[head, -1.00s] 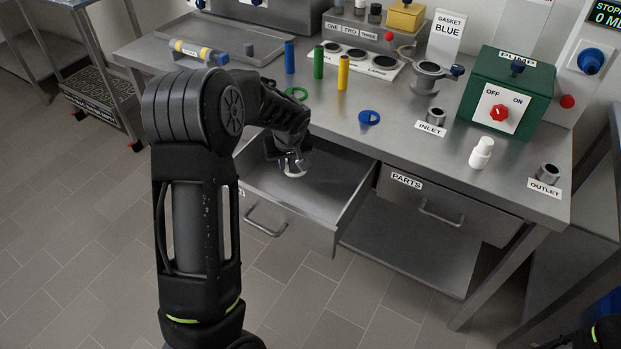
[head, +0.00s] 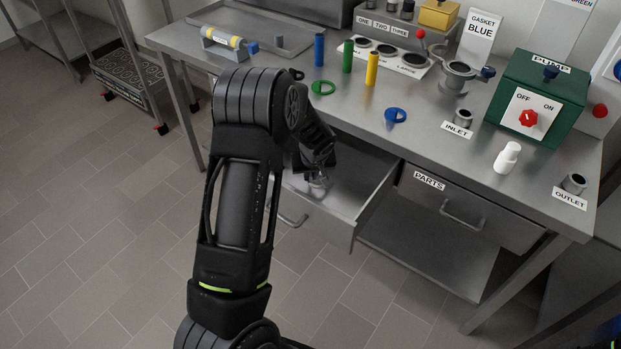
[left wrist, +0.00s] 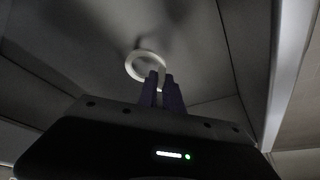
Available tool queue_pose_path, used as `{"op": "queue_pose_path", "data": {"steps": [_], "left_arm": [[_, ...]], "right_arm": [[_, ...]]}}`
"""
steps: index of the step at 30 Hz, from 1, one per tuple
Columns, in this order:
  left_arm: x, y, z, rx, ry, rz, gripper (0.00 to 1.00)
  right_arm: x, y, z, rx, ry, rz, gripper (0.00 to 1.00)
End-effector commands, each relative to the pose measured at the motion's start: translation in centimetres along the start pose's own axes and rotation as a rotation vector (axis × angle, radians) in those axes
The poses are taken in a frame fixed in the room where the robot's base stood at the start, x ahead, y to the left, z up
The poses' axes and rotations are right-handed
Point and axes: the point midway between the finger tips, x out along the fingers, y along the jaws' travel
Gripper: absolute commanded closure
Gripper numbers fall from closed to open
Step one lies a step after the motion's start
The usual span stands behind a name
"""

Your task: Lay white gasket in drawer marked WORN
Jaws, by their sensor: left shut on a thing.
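My left gripper (head: 318,182) reaches down into the open left drawer (head: 345,195) under the bench. In the left wrist view its fingers (left wrist: 163,88) are shut on the white gasket (left wrist: 133,62), a thin ring held at its edge, with the drawer's grey floor beyond. I cannot tell whether the ring touches the floor. The gasket is hard to make out in the head view. The open drawer's front is partly hidden by my left arm, and its label cannot be read. My right gripper is not in view.
A shut drawer marked PARTS (head: 470,212) is to the right of the open one. On the bench lie a green ring (head: 322,88) and a blue ring (head: 395,115), near upright blue, green and yellow cylinders. A white bottle (head: 507,158) stands near the front edge.

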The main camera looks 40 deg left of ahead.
Motion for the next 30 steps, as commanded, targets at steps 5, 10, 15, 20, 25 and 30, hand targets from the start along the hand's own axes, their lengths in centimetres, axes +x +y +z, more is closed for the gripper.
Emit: {"op": "queue_pose_path", "data": {"steps": [5,10,15,20,25,30], "left_arm": [[1.9,0.0,0.8,0.000,0.000,-0.001,1.00],[2.0,0.0,0.8,-0.001,0.001,0.000,1.00],[2.3,0.0,0.9,-0.001,0.001,0.000,1.00],[2.3,0.0,0.9,-0.001,0.000,0.000,0.84],[2.3,0.0,0.9,-0.001,0.000,0.000,0.71],[2.3,0.0,0.9,-0.001,0.000,0.000,0.68]], "right_arm": [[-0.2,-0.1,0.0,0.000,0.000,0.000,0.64],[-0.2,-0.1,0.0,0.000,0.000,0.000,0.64],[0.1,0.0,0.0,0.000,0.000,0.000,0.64],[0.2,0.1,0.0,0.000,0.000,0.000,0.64],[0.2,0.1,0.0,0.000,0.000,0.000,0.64],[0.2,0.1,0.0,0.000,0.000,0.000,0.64]]}}
